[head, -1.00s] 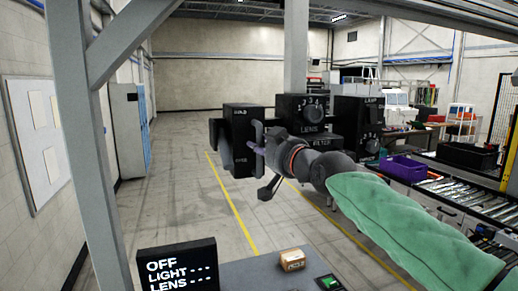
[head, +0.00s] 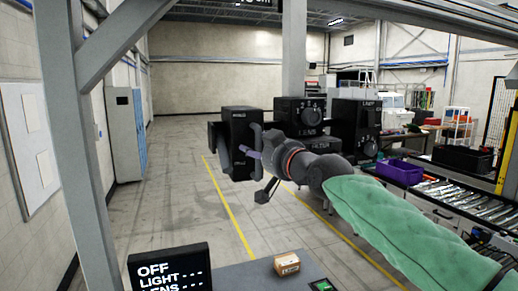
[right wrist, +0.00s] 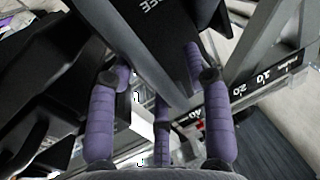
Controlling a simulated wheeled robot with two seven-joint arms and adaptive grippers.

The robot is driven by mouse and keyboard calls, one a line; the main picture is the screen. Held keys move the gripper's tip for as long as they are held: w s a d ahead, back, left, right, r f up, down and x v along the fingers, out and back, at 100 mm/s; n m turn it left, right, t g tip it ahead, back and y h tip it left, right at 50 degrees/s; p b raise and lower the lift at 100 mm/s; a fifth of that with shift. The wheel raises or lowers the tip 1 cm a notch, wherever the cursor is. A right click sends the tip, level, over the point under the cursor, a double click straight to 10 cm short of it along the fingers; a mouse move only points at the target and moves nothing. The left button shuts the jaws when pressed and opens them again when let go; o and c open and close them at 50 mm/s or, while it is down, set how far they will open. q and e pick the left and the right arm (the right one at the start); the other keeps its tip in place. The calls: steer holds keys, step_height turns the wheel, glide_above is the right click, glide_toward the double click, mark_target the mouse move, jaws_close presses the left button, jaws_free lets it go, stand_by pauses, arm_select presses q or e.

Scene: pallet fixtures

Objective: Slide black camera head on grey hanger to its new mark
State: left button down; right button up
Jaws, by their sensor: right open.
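The black camera head (head: 241,147) hangs in the middle of the head view, with black boxes marked LENS (head: 305,112) and FILTER beside it. The grey hanger (head: 294,50) runs up from these boxes. My right gripper (head: 256,139) is at the right side of the left black box, its purple fingers apart. In the right wrist view, the open purple fingers (right wrist: 160,75) stand around a grey bar and a black body with white letters (right wrist: 165,30). Whether they touch it I cannot tell. My left gripper is out of view.
A scale strip with white numbers (right wrist: 250,88) crosses the right wrist view. A display (head: 168,270) reading OFF, LIGHT and LENS stands at the lower left, near a small cardboard box (head: 287,263). A grey frame post (head: 75,150) stands at left. A purple bin (head: 400,171) sits at right.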

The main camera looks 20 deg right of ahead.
steer(key=shift+s+d, duration=0.1)
steer(key=v, duration=1.2)
